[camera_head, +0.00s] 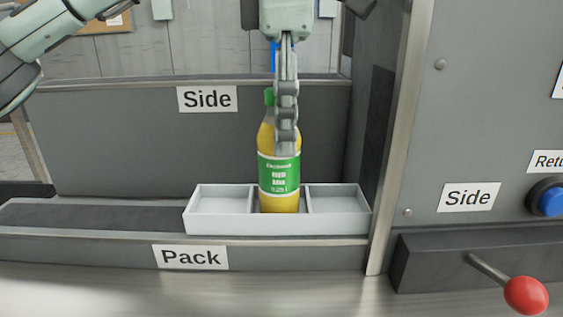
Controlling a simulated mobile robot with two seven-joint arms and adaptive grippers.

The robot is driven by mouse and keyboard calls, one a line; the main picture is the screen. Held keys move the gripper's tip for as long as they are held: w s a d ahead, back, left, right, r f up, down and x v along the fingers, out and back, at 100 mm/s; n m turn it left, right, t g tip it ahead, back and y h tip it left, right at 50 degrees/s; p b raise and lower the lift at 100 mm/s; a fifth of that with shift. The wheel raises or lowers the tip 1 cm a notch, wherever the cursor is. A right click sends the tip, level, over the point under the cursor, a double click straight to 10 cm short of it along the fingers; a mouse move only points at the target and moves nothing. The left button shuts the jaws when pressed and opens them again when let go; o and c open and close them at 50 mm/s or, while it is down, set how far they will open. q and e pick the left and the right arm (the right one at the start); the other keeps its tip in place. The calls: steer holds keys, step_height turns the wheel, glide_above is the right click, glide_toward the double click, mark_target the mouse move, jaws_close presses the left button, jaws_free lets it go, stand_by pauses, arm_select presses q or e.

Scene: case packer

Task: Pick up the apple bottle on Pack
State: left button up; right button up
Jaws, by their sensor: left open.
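The apple bottle (279,188) stands upright in the middle compartment of a white tray (278,226). It has yellow juice, a green label and a green cap. The tray sits on the ledge with the Pack sign (191,257). My left gripper (286,145) points down over the bottle and covers part of its neck and upper right side. Its fingers are seen edge-on, in front of or beside the bottle; I cannot tell if they touch it. My right gripper is not in view.
The tray's left and right compartments are empty. A grey wall with a Side sign (207,99) stands behind. A metal post (397,150) rises right of the tray. Further right are a blue button (551,202) and a red-knobbed lever (525,295). The dark belt (95,216) left of the tray is clear.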

mark_target(279, 162)
arm_select(q)
steer(key=f, duration=0.5)
steer(key=shift+s+a+f, duration=0.1)
steer(key=shift+s+a, duration=0.2)
steer(key=shift+a, duration=0.05)
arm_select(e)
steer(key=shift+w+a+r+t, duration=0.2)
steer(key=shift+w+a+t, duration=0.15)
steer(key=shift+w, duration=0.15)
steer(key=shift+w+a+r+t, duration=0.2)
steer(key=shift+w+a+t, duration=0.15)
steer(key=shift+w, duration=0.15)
arm_select(q)
steer(key=shift+c, duration=0.2)
steer(key=c, duration=1.4)
